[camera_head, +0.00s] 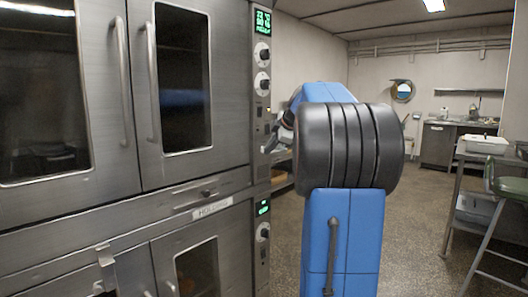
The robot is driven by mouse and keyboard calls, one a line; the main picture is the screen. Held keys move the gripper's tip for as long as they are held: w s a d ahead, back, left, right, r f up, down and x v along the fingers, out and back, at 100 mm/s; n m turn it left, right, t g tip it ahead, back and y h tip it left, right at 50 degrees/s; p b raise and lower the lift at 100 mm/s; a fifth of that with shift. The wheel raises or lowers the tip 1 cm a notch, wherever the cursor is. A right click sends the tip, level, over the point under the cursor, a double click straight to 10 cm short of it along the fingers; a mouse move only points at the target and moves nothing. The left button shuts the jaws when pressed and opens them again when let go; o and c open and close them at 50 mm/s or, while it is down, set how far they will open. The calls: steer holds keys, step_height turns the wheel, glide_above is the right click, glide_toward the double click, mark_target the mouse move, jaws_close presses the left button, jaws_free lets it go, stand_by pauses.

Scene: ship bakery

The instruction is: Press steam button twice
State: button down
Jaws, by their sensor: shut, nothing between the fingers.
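A steel double oven has a narrow control panel (262,85) on its right edge. The panel has a green display (263,22), two round knobs (262,52) and small dark switches or buttons lower down. I cannot tell which one is the steam button. My gripper (270,146) is shut and empty, at the lower part of the upper panel. My blue and black arm stands in front, to the right of the panel. Whether the fingertips touch the panel cannot be told.
A lower oven (197,262) has its own display and knob (263,232). A sink counter (440,140) is at the back. The speckled floor between is clear.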

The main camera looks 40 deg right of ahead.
steer(key=shift+s, duration=0.75)
steer(key=shift+s+d, duration=0.1)
steer(key=shift+s, duration=0.05)
steer(key=shift+s+d, duration=0.15)
steer(key=shift+s, duration=1.05)
steer(key=shift+s+d, duration=0.15)
steer(key=shift+s, duration=1)
stand_by(1.0)
steer(key=s, duration=0.3)
steer(key=shift+s+d, duration=0.2)
steer(key=shift+s, duration=0.2)
steer(key=shift+w, duration=0.1)
steer(key=w+a, duration=0.1)
steer(key=w, duration=0.7)
steer(key=shift+w, duration=0.3)
